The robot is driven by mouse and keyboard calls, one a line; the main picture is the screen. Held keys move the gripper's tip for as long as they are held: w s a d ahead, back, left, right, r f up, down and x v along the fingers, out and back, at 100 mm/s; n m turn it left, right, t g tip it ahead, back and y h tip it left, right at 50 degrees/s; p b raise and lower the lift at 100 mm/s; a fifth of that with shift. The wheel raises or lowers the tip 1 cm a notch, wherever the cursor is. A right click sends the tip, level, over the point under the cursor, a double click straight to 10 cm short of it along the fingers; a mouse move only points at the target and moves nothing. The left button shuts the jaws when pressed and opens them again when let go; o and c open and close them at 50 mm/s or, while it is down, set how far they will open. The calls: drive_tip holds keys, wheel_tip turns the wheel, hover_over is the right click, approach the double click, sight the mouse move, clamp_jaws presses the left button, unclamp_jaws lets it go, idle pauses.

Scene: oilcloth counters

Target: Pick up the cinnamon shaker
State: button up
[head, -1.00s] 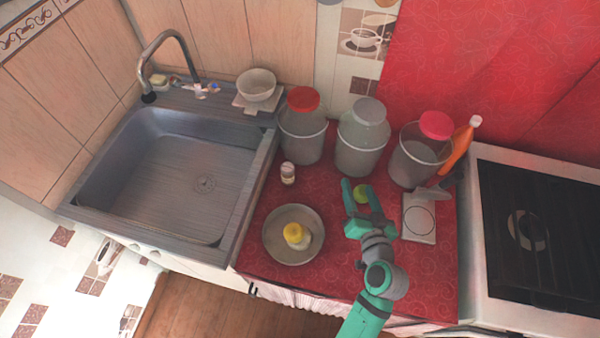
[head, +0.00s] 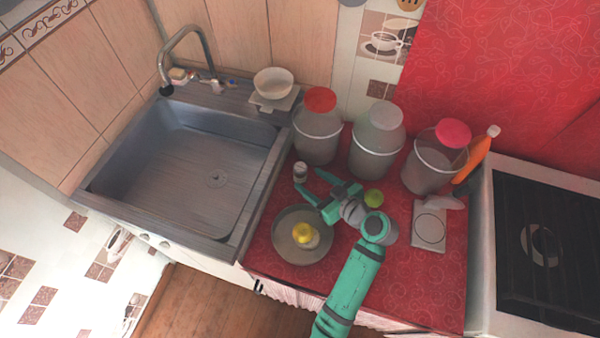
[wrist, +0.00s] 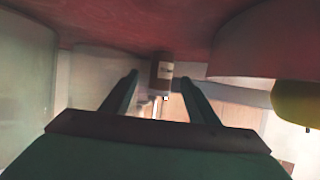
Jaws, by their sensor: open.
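The small labelled jar that looks like the cinnamon shaker (head: 300,173) stands upright on the red counter, beside the sink's right edge. Its label is too small to read. In the wrist view the shaker (wrist: 162,73) shows ahead, between the two finger lines. My gripper (head: 313,184) is open and empty, its fingers pointing left toward the shaker and a short way from it. The wrist view also shows my open gripper (wrist: 157,78); I see no contact.
A round dish (head: 285,252) holding a yellow-topped item (head: 303,234) lies just in front of my gripper. Large jars (head: 317,140), (head: 376,145) and (head: 430,165) stand behind. A green round item (head: 374,198) is near my wrist. The sink (head: 190,165) is left, the stove (head: 545,245) right.

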sight(305, 177)
drive_tip(key=shift+x, duration=3.1)
drive_tip(key=shift+a+r, duration=0.1)
drive_tip(key=c, duration=1.1)
